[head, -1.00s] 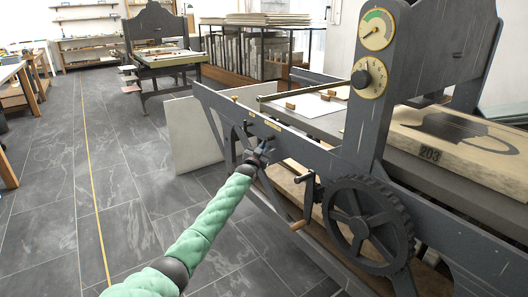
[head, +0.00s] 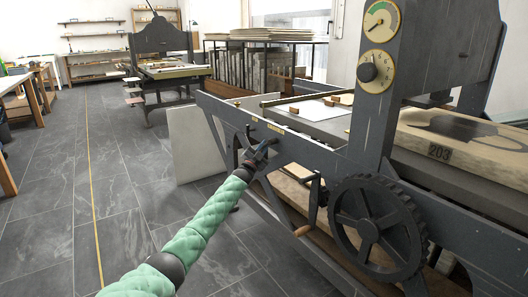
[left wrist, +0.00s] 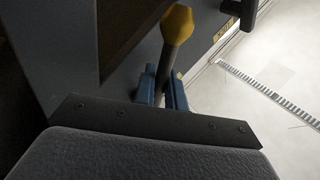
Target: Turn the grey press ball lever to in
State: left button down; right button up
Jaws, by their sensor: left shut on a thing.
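The grey press (head: 330,155) stands on the right in the head view. My left gripper (head: 259,153) is at the side rail of its bed. In the left wrist view the ball lever (left wrist: 178,24) shows a yellow, faceted knob on a dark shaft. The blue fingers of my left gripper (left wrist: 163,88) stand on either side of the shaft, below the knob, and are shut on it. In the head view the lever is small and mostly hidden by the gripper. Markings for its positions cannot be read. My right gripper is not in view.
A large spoked wheel (head: 375,228) and a crank with a wooden handle (head: 302,230) are on the press's near side. A stone marked 203 (head: 450,145) lies on the bed. A pale panel (head: 193,145) leans behind. The tiled floor (head: 130,200) at left is clear.

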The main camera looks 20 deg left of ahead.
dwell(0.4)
pick_arm(q)
jog(key=c, duration=1.6)
grip_release()
jog(key=shift+o, duration=0.3)
jog(key=p+v, duration=0.2)
jog(key=v, duration=0.5)
jog(key=shift+s+f, duration=0.2)
jog(key=shift+s, duration=0.15)
